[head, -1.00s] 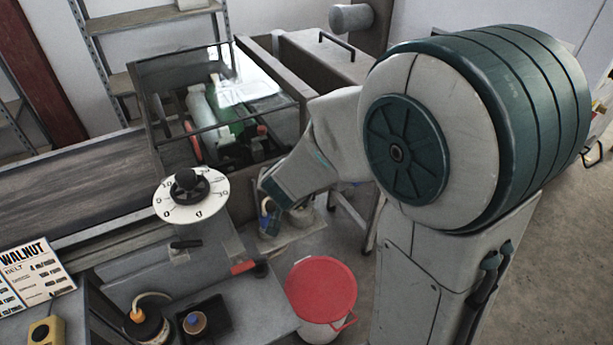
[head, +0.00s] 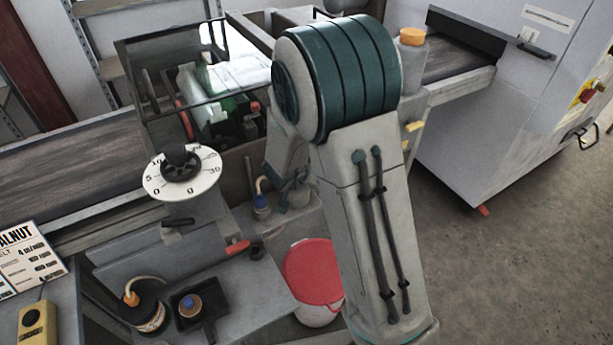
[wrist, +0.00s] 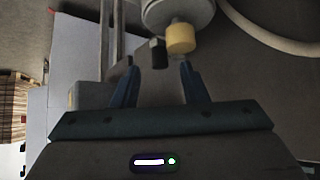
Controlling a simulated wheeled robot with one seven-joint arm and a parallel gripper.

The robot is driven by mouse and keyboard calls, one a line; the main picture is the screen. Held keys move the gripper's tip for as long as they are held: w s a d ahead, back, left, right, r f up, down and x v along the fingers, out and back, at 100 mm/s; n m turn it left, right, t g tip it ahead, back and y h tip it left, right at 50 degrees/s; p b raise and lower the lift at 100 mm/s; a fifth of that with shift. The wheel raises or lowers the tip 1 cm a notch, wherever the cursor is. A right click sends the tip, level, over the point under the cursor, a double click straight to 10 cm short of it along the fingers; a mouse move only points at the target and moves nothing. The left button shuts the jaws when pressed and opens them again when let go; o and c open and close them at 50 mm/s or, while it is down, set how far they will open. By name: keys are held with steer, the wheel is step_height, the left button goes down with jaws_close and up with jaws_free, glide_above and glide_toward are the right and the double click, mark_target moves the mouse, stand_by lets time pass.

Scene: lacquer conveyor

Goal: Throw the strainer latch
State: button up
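My gripper (wrist: 158,80) is open in the wrist view, its two blue fingers apart with nothing held between them. Just beyond the fingertips are a small black block (wrist: 158,52) and a yellow knob (wrist: 181,39) on the end of a round grey body (wrist: 178,12). These may be the strainer and its latch, but I cannot tell for sure. The fingers look apart from the yellow knob. In the head view my gripper (head: 287,193) is low behind the machine's front, partly hidden by my arm, near a bottle with a blue collar (head: 261,202).
A dial (head: 181,175) and a red-tipped lever (head: 238,247) are at the machine's front. A red-lidded bucket (head: 313,272) stands on the floor beside my arm. A grey canister with an orange cap (head: 411,37) and a white cabinet (head: 520,120) are to the right. Floor there is open.

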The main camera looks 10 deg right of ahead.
steer(key=shift+x, duration=1.15)
jaws_close()
